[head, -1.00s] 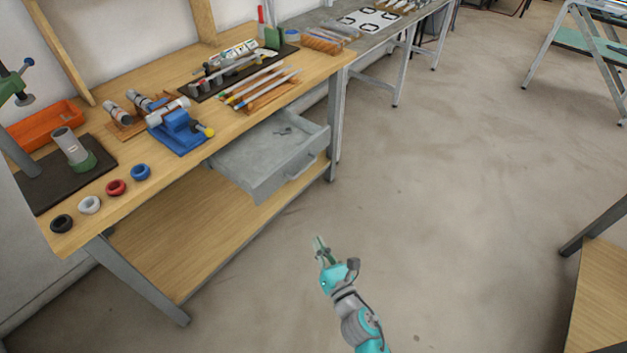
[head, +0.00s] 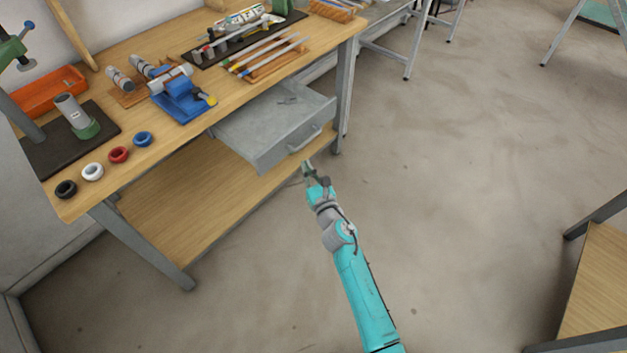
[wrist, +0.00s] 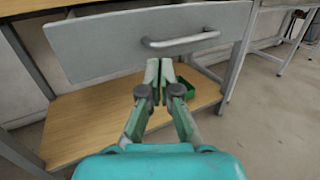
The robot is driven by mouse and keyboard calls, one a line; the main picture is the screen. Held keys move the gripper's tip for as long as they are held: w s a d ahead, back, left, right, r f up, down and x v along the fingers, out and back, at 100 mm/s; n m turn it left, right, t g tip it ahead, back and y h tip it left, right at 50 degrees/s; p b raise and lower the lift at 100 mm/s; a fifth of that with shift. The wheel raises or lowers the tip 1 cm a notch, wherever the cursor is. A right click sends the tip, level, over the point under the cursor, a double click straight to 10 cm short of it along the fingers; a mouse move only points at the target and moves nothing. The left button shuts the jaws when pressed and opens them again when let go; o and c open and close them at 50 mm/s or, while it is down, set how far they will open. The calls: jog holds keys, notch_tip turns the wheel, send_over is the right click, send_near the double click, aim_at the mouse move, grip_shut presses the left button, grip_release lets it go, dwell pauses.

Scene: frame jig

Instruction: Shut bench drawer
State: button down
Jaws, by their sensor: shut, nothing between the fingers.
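The grey bench drawer (head: 262,135) stands pulled out from under the wooden bench top. A small dark item lies inside it. Its bar handle (head: 305,139) is on the front face; the handle also shows in the wrist view (wrist: 180,41), on the drawer front (wrist: 100,45). My gripper (head: 307,165) is just in front of and below the handle in the head view. In the wrist view my gripper (wrist: 159,66) has its fingertips together and empty, below the handle. I cannot tell whether the tips touch the drawer front.
The workbench (head: 230,105) carries a blue vise (head: 182,98), several coloured rings and an orange bin (head: 48,92). A lower shelf (head: 190,200) lies under the drawer. A green box (wrist: 186,87) sits on that shelf. Open floor lies to the right.

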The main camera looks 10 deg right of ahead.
jog(key=shift+w+a+r, duration=0.1)
jog(key=shift+w+a, duration=0.1)
jog(key=shift+w, duration=0.9)
jog(key=shift+w+a+r, duration=0.1)
jog(key=shift+w+a, duration=0.05)
jog(key=shift+w, duration=0.9)
jog(key=shift+w, duration=0.1)
